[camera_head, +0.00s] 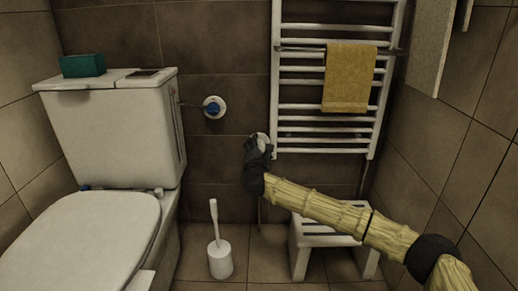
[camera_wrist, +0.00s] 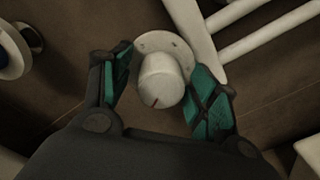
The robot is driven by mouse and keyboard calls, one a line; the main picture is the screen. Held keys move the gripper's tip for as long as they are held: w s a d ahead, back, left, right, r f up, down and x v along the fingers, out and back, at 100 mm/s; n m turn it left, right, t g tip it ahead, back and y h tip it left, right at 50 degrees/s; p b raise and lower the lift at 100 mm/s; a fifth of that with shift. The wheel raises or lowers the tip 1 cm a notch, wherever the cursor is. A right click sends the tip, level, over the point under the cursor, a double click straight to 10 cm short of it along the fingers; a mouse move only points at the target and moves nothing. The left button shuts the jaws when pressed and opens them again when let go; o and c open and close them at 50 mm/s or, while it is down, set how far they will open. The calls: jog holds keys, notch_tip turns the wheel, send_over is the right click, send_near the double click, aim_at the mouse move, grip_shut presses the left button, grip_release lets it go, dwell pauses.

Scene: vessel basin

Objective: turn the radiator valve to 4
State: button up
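The radiator valve (camera_wrist: 160,82) is a white knob with a round white collar (camera_wrist: 168,45) behind it. My gripper (camera_wrist: 160,95) is open, with one green-padded finger on each side of the knob. The left finger stands apart from the knob; the right finger is close beside it, and I cannot tell if it touches. In the head view the valve (camera_head: 261,138) is at the lower left of the white towel radiator (camera_head: 330,150), mostly hidden behind my gripper (camera_head: 257,147).
A yellow towel (camera_head: 348,78) hangs on the radiator. A blue-centred wall valve (camera_head: 213,108) is to the left. The toilet (camera_head: 110,120) stands at the left, with a brush holder (camera_head: 220,259) beside it. A white stool (camera_head: 330,236) is under the radiator, below my arm.

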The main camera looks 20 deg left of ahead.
jog(key=v, duration=1.2)
dwell(0.4)
